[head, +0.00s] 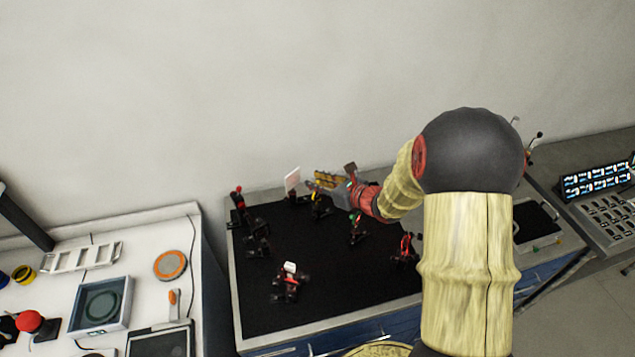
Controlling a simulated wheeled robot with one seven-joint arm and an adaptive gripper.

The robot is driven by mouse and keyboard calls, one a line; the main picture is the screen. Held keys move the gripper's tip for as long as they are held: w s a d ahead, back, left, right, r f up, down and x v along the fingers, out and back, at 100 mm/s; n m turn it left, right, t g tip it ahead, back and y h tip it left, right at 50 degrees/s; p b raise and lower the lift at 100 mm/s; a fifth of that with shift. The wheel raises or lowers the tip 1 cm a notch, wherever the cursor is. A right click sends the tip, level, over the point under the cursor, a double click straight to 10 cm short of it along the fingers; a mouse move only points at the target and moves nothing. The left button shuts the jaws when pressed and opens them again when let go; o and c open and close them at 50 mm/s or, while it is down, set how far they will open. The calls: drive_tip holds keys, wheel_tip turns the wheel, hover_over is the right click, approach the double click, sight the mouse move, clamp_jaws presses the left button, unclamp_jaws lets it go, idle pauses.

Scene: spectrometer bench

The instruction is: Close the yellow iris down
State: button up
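My gripper (312,183) is over the back of the black optical breadboard (350,295), reaching in from the right with its fingers toward the left. A small mount with yellow on it (318,209) stands just below the fingers in the picture; it looks like the yellow iris. The gripper covers its upper part. I cannot tell whether the fingers touch it, how far the iris is open, or whether the fingers are apart or shut.
Other small mounts stand on the breadboard: one with red (239,199), one with green (356,228), one with red (405,247), one with a white top (289,270). A white card (292,179) stands left of my gripper. The breadboard's front middle is clear.

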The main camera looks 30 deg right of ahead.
clamp_jaws()
drive_tip(key=shift+f+b, duration=0.1)
drive_tip(key=shift+b, duration=0.5)
drive_tip(key=shift+s+a+f+n+h+b, duration=0.1)
drive_tip(key=shift+a+n+h+b, duration=0.25)
drive_tip(key=shift+b, duration=0.9)
drive_tip(key=n+b, duration=0.1)
drive_tip(key=b, duration=0.3)
drive_tip(key=a+n+t+h+b, duration=0.1)
drive_tip(key=b, duration=0.3)
drive_tip(key=shift+s+f, duration=0.1)
drive_tip(key=shift+s, duration=0.2)
drive_tip(key=shift+b, duration=0.5)
drive_tip(key=shift+o, duration=0.5)
unclamp_jaws()
drive_tip(key=shift+o, duration=0.3)
